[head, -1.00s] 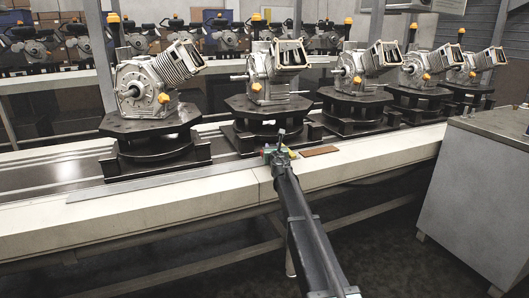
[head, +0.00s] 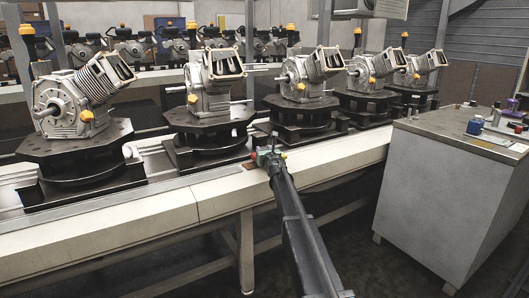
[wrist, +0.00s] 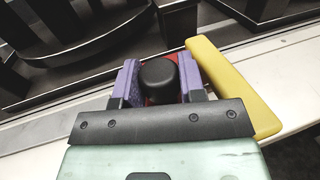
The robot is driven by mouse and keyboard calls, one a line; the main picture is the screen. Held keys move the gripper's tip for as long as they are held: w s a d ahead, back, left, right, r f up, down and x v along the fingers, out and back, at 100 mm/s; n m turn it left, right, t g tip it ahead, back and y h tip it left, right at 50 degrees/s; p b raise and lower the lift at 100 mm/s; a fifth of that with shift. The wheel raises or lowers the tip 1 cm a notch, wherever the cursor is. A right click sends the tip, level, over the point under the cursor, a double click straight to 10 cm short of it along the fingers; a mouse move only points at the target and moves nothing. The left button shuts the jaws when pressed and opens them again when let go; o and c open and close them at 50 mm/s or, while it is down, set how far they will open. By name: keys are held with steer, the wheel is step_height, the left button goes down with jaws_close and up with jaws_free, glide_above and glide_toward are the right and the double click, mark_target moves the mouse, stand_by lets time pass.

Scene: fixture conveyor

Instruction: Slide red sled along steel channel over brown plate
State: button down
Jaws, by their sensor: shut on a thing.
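My gripper (head: 268,157) is at the front of the conveyor, by the steel channel (head: 120,198). In the wrist view its two purple fingers (wrist: 158,82) are shut on the black knob (wrist: 159,74) of the red sled. Only slivers of the red sled (wrist: 147,97) show around the knob; its base is mostly hidden. The brown plate (head: 234,168) shows as a small brown patch just left of my gripper in the head view. Whether the sled still overlaps the plate cannot be told. A yellow bar (wrist: 233,85) lies right of the fingers in the wrist view.
Several engines on black octagonal stands (head: 75,146) line the conveyor just behind the channel. A grey cabinet (head: 430,195) with small items on top stands at the right. The white front ledge (head: 120,225) is clear.

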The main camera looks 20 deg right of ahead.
steer(key=shift+w+d, duration=0.15)
steer(key=shift+d, duration=0.05)
steer(key=c, duration=0.7)
jaws_free()
steer(key=s, duration=1.1)
steer(key=shift+d, duration=0.1)
